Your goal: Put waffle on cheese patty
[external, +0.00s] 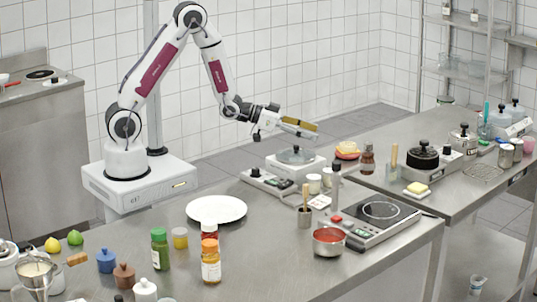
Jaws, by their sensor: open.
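My gripper (297,128) is at the end of the raised arm, above the back part of the near steel counter. It is open. A flat golden-brown piece (301,124) shows at its fingers; I cannot tell whether it is the waffle or part of the gripper. A yellow-topped round item (347,147) sits on an orange-red base to the right of the gripper. A yellow square slab (418,187) lies on a small white board further right. I cannot tell which of these, if either, is the cheese patty.
A scale with a round lidded dish (296,155) stands below the gripper. A white plate (216,209) lies empty on the near counter. A hotplate (381,211), a red-filled pot (330,241) and several bottles stand around. The counter right of the plate has free room.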

